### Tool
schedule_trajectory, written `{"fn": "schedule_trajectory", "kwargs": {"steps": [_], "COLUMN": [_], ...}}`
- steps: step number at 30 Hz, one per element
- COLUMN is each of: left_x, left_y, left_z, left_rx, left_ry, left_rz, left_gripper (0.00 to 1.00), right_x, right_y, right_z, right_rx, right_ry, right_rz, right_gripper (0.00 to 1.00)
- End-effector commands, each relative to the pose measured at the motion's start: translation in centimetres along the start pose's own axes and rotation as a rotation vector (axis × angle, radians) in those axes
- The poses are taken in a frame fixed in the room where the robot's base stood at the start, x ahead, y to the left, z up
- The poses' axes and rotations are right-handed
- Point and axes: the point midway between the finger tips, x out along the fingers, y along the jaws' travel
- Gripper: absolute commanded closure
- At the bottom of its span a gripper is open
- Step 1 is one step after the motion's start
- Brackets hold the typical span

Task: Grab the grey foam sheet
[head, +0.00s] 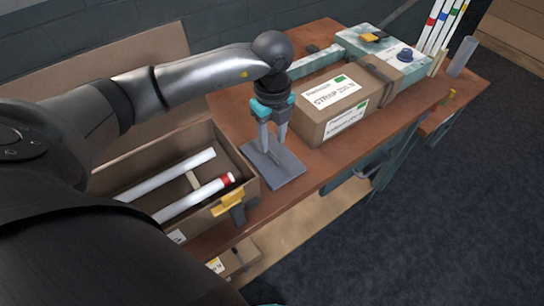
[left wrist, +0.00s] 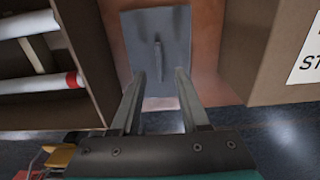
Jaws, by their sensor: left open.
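The grey foam sheet (head: 287,172) lies flat on the brown bench top, between the open cardboard box and the closed carton. It also shows in the left wrist view (left wrist: 139,28), with a narrow upright grey piece or ridge near its middle. My left gripper (head: 272,149) points down over the sheet, fingers apart. In the left wrist view the open fingers (left wrist: 158,76) reach toward the sheet on either side of the narrow piece. Nothing is held between them. I cannot tell whether the tips touch the sheet. My right gripper is not in view.
The open cardboard box (head: 247,183) with white tubes stands left of the sheet. A labelled closed carton (head: 311,133) stands close on the right. A pale green box (head: 427,75) lies beyond it. A yellow and dark clamp (head: 230,203) sits at the bench's front edge.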

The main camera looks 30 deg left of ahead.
Motion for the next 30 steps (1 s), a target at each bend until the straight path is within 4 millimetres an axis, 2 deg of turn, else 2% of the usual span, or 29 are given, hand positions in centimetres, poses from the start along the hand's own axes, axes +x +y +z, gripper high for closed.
{"fn": "schedule_trajectory", "kwargs": {"steps": [3,7,16,28,30], "left_x": [2.2,3.7,4.1,4.1,4.1], "left_y": [0.2,0.1,0.1,0.1,0.1], "left_z": [0.1,0.1,0.1,0.1,0.1], "left_rx": [-0.001,0.0,0.001,0.001,0.001], "left_ry": [0.001,0.0,0.0,0.0,-0.001], "left_rz": [0.005,0.003,0.001,0.001,0.001], "left_gripper": [0.55,0.55,0.55,1.0,1.0], "right_x": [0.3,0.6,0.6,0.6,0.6], "right_y": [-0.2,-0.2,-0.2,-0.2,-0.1], "right_z": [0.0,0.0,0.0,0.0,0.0], "right_rx": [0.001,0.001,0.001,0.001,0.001], "right_ry": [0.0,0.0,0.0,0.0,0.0], "right_rz": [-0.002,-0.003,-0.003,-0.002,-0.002], "right_gripper": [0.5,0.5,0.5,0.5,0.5]}}
